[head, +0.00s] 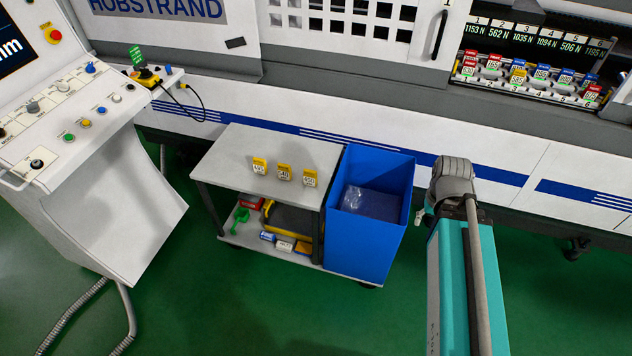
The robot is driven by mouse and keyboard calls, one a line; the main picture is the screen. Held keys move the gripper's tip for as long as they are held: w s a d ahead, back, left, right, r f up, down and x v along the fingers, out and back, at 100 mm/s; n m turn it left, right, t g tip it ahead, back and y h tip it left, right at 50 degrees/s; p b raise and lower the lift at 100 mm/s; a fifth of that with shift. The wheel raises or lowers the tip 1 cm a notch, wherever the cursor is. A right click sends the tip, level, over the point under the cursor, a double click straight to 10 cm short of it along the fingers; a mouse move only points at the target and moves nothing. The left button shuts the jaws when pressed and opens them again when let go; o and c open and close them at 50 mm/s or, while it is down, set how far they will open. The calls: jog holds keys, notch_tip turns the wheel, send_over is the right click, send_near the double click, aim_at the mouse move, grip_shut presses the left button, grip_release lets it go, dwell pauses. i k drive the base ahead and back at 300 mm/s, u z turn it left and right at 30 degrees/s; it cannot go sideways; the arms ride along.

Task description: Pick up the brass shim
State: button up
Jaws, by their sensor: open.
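I cannot make out a brass shim for certain in the head view. Three small yellow-and-white numbered blocks (284,173) stand in a row on the top of the grey cart (225,158). The cart's lower shelf (240,240) holds small red, green, blue and yellow items, too small to identify. My teal and grey arm rises at the right, beside the blue bin. I cannot make out my gripper's fingers in this view.
A blue open bin (368,250) with clear plastic inside stands against the cart's right side. A white control console (110,190) stands at left, its cable on the green floor. The white machine (390,135) runs behind, with coloured numbered blocks (518,73) in its opening. The front floor is clear.

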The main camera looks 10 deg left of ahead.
aim_at(309, 176)
jog(key=u, duration=0.05)
jog(key=i, duration=1)
jog(key=z, duration=0.05)
